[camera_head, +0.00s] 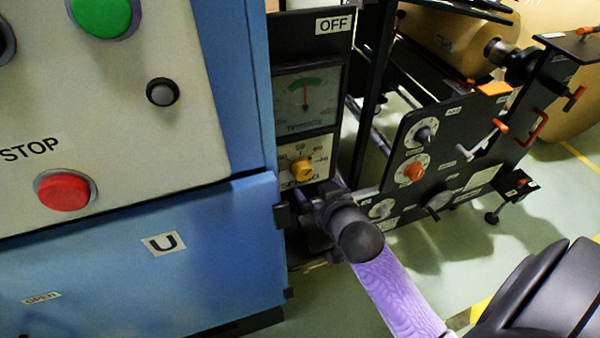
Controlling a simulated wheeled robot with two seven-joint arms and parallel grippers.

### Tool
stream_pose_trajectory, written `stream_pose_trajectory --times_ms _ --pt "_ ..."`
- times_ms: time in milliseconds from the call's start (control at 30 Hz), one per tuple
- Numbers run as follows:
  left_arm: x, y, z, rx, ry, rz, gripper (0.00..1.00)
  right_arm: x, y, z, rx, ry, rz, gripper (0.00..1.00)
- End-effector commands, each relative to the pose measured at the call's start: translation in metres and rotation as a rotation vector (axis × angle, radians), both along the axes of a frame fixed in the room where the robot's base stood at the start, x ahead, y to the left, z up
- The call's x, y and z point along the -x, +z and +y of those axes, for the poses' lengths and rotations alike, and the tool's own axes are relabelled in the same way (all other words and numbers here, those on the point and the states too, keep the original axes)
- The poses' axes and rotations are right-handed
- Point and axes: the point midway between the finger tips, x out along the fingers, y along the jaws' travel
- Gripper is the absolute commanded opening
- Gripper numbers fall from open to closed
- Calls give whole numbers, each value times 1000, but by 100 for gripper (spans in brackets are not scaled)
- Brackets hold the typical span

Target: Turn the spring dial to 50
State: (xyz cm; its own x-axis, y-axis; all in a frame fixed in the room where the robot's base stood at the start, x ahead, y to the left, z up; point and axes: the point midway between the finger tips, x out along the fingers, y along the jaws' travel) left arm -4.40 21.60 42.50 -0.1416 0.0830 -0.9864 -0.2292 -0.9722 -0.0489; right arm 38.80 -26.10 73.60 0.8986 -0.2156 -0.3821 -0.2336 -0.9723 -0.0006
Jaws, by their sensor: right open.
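An orange knob (415,171) and a black knob (424,135) sit on round white scales on the black machine side plate. My right gripper (312,212) is open, just below the yellow knob and left of the side plate, partly hidden by my own wrist. I see nothing held in it. My left gripper is out of view.
A blue cabinet (230,240) with a green button (103,14) and a red STOP button (64,191) fills the left. A needle gauge (305,98) is above the yellow knob. Levers and orange handles (537,126) stick out at right. Brown paper rolls (445,40) stand behind.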

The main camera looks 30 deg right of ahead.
Motion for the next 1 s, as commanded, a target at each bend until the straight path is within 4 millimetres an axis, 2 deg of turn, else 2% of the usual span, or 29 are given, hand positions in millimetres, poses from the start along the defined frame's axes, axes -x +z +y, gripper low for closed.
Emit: stream_pose_trajectory --times_ms 100,300,500,733,767,1000 --pt "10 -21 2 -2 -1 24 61 -27 -19 -6 2 1 1 100" --pt "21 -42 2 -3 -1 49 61 -64 -33 -15 1 1 2 100" --pt "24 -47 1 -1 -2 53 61 -77 -34 -18 0 0 2 100" --pt "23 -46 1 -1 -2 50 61 -78 -33 -18 1 0 1 100" --pt "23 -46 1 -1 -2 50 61 -78 -33 -18 1 0 1 96" --pt "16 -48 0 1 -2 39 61 -77 -33 -18 1 0 1 45"
